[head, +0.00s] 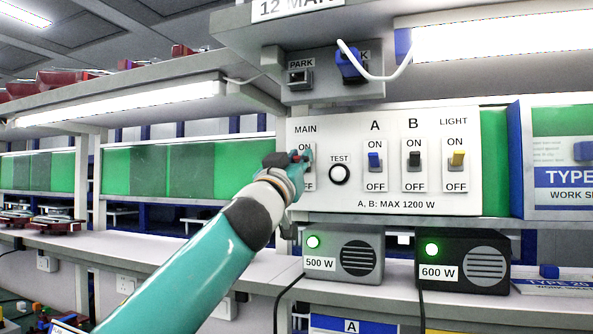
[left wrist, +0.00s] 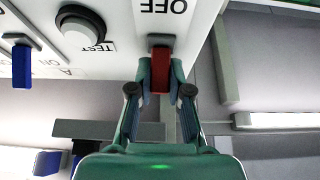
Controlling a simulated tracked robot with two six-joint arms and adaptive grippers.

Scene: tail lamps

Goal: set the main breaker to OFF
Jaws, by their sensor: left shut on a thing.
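The white panel (head: 346,199) carries the MAIN switch, with ON above and OFF below. Its red lever (head: 297,154) is mostly hidden by my gripper in the head view. My left gripper (head: 301,160) is at that switch. In the left wrist view, the red lever (left wrist: 160,73) stands between the two fingers of my left gripper (left wrist: 160,88), which is shut on it. The OFF label (left wrist: 164,6) reads upside down there, beyond the lever. I cannot tell the lever's exact position. My right gripper is not in view.
A TEST button (head: 339,173) sits just right of MAIN. Further right are blue (head: 375,160), black (head: 414,159) and yellow (head: 457,158) levers. Below, the 500 W box (head: 343,256) and 600 W box (head: 462,262) show lit green lamps. A shelf overhangs the panel.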

